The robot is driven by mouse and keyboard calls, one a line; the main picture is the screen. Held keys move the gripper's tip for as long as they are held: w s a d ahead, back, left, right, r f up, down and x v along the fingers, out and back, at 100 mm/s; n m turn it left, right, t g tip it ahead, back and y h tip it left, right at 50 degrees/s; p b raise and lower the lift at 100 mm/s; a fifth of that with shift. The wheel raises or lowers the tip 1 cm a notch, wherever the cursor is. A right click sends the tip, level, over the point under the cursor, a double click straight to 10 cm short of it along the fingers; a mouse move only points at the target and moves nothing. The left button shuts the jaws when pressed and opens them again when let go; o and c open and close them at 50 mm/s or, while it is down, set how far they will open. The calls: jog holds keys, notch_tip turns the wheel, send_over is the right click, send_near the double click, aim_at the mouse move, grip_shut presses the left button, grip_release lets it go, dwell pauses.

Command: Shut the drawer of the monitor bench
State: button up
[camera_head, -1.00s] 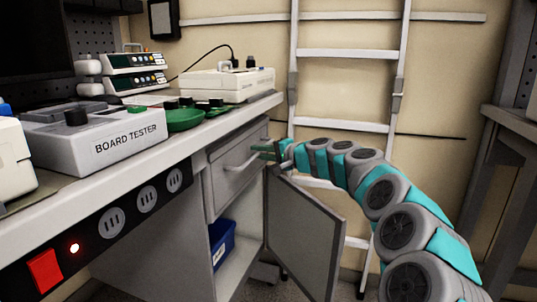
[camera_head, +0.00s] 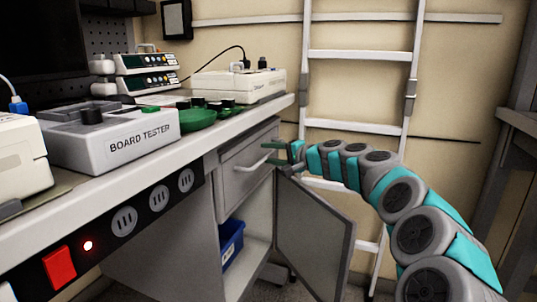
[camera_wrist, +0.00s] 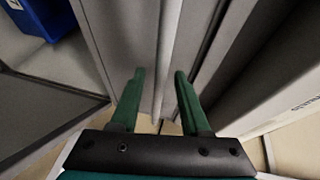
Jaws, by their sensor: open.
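The drawer (camera_head: 237,181) is the grey front under the right end of the bench top, with a pale bar handle (camera_head: 249,165). How far it stands out is hard to tell. My gripper (camera_head: 272,153) is at the right end of the handle, its green fingers pointing left along the drawer front. In the wrist view the open gripper (camera_wrist: 159,75) has one finger on each side of the handle bar (camera_wrist: 166,50), which runs between them. Contact cannot be made out. The drawer front (camera_wrist: 125,35) fills the middle of that view.
Below the drawer, a cabinet door (camera_head: 315,240) stands open, with a blue bin (camera_head: 231,243) inside. The bench (camera_head: 110,185) carries a board tester (camera_head: 110,140) and other devices. A white ladder (camera_head: 360,56) stands against the wall behind my arm.

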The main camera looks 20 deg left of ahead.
jog(key=v, duration=0.7)
jog(key=shift+s, duration=0.15)
